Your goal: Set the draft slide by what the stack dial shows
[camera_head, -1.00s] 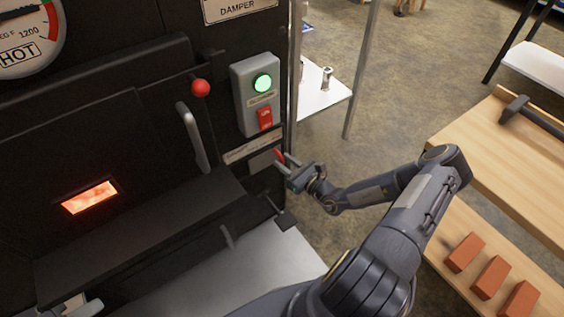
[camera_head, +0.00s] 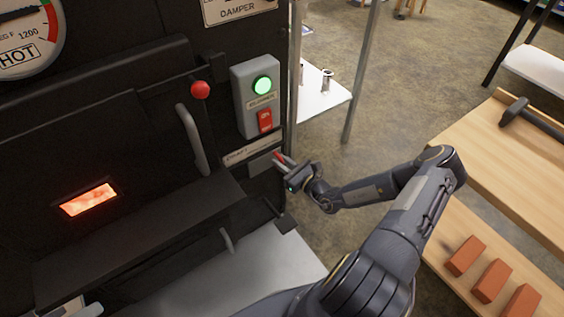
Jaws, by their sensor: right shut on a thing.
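The stack dial (camera_head: 28,30) is cut off at the top left. The draft slide (camera_head: 262,164) is a grey plate below the draft label (camera_head: 250,149) on the black evaporator front. Its small red handle (camera_head: 278,156) stands at the plate's right end. My right gripper (camera_head: 282,162) is shut on this handle, and its fingers partly hide it.
A grey switch box (camera_head: 243,95) with a lit green lamp and red switch is above the slide. A red-knobbed lever (camera_head: 200,89) and a door handle (camera_head: 192,140) are left. A wooden bench (camera_head: 490,150) with a hammer (camera_head: 530,117) and several bricks (camera_head: 491,281) is at right.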

